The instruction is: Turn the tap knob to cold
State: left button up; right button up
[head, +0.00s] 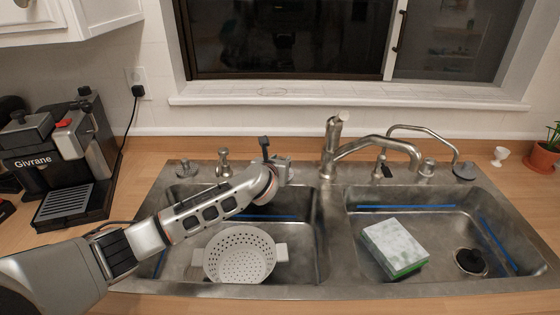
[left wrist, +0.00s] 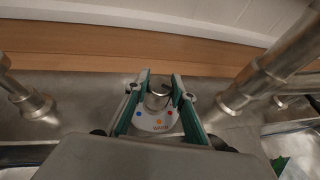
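My left gripper (head: 283,166) is low over the sink's back ledge, left of the main faucet (head: 335,145). In the left wrist view its green-edged fingers (left wrist: 161,76) are apart, one on each side of a small metal tap knob (left wrist: 158,98). Small gaps seem to show between knob and fingers; I cannot tell if either touches. In front of the knob is a pale plate (left wrist: 158,123) with blue, orange and red dots and a small word that looks like "WARM". In the head view the knob is hidden by my gripper. My right gripper is not in view.
The steel double sink (head: 335,225) holds a white colander (head: 240,255) at left and a sponge (head: 395,248) at right. A soap dispenser (head: 223,163) and side sprayer (head: 379,168) stand on the ledge. A coffee machine (head: 65,160) is at left, a potted plant (head: 543,157) at right.

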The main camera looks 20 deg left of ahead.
pick_arm(q)
jog(key=shift+h, duration=0.3)
jog(key=shift+f+m, duration=0.1)
jog(key=shift+m, duration=0.3)
jog(key=shift+m+h, duration=0.3)
jog(key=shift+h, duration=0.3)
jog(key=o, duration=1.1)
jog(key=v, duration=1.2)
jog(key=shift+s, duration=0.1)
